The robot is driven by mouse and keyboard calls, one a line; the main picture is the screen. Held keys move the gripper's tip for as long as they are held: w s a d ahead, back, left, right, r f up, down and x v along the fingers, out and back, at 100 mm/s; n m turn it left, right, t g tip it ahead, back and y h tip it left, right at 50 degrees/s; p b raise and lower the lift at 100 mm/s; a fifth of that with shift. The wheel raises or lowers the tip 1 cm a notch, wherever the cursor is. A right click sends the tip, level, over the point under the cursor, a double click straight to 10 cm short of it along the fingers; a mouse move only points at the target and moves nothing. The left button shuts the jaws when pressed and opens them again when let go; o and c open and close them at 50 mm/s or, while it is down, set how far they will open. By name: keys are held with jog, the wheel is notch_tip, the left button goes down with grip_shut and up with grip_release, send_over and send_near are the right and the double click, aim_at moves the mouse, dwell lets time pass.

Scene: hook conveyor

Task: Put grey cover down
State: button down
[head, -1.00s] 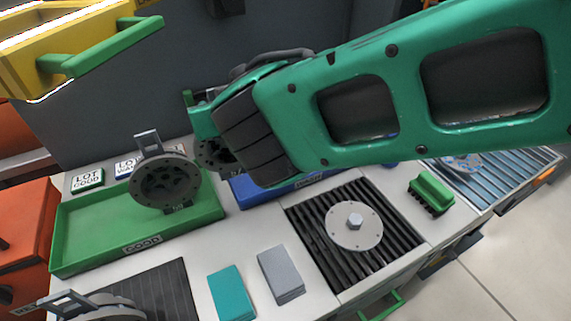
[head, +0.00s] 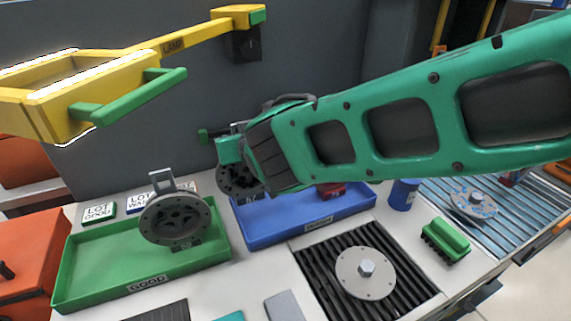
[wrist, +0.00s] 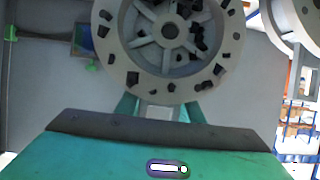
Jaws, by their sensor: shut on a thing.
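My gripper (wrist: 159,108) is shut on the handle of a grey cover (wrist: 174,35), a round spoked disc with a holed rim and dark patches. In the head view this cover (head: 236,180) hangs upright above the left end of the blue tray (head: 262,232), partly hidden behind my wrist. I cannot tell whether it touches the tray. A second grey cover (head: 152,222) with a handle on top stands upright at the green tray (head: 95,285), left of my gripper. A grey disc with a handle, at the wrist view's right edge (wrist: 303,22), appears to be it.
A black ribbed grate (head: 318,268) with a round plate (head: 366,285) lies right of centre. A green brush (head: 445,240) and a blue cup (head: 403,195) stand farther right. A yellow lamp (head: 95,105) juts in at upper left. White counter shows between the trays and grate.

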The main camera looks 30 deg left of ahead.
jog(key=w+d+f, duration=0.4)
jog(key=f, duration=0.3)
jog(key=shift+w+d+f, duration=0.2)
jog(key=shift+w+f, duration=0.15)
jog(key=c, duration=1.2)
grip_release()
jog(key=shift+f, duration=0.15)
jog(key=v, duration=1.2)
jog(key=shift+w+d, duration=0.1)
